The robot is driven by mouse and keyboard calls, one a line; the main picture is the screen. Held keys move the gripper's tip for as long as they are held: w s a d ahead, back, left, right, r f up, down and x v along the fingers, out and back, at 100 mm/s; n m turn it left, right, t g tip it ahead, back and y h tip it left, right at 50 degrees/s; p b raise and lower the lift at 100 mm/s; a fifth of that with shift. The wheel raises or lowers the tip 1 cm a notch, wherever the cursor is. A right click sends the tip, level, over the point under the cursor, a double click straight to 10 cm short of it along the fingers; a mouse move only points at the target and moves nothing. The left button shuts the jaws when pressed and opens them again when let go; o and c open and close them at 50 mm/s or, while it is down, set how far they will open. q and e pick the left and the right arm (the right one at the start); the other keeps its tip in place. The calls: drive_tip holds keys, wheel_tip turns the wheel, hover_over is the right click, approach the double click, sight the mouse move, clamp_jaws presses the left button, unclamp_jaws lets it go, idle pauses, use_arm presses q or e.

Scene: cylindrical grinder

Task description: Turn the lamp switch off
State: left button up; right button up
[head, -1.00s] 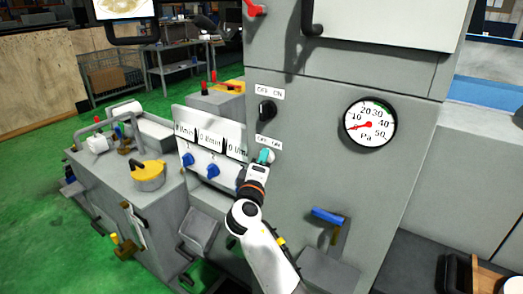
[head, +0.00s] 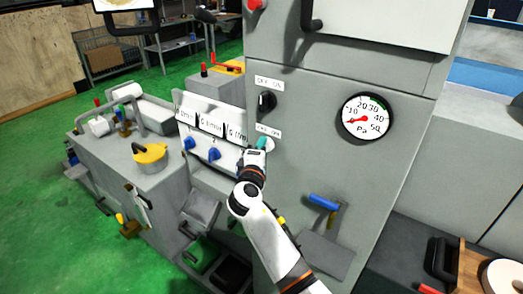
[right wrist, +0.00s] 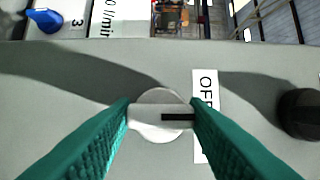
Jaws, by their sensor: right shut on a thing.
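A pale round knob with a raised bar and a black stripe (right wrist: 158,134) sits on the grey cabinet panel. My right gripper (head: 262,144) is at this lower switch, and its teal fingers in the right wrist view (right wrist: 162,114) are shut on the bar. The black stripe points right in the wrist view, towards the white OFF label (right wrist: 204,86), which a finger partly covers. In the head view the OFF ON label (head: 268,131) is just above the gripper, which hides most of the knob. My left gripper is not in view.
A black switch (head: 266,102) with its own OFF ON label is above; it shows at the right wrist view's edge (right wrist: 298,114). A round pressure gauge (head: 368,118) and a blue-handled lever (head: 325,203) are to the right. Blue knobs (head: 214,154) are to the left.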

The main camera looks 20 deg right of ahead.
drive_tip(key=o, duration=0.9)
drive_tip(key=shift+d, duration=0.1)
drive_tip(key=shift+o, duration=0.2)
drive_tip(key=p+v, duration=0.1)
drive_tip(key=v, duration=1.1)
drive_tip(key=shift+p, duration=0.35)
drive_tip(key=shift+f, duration=0.1)
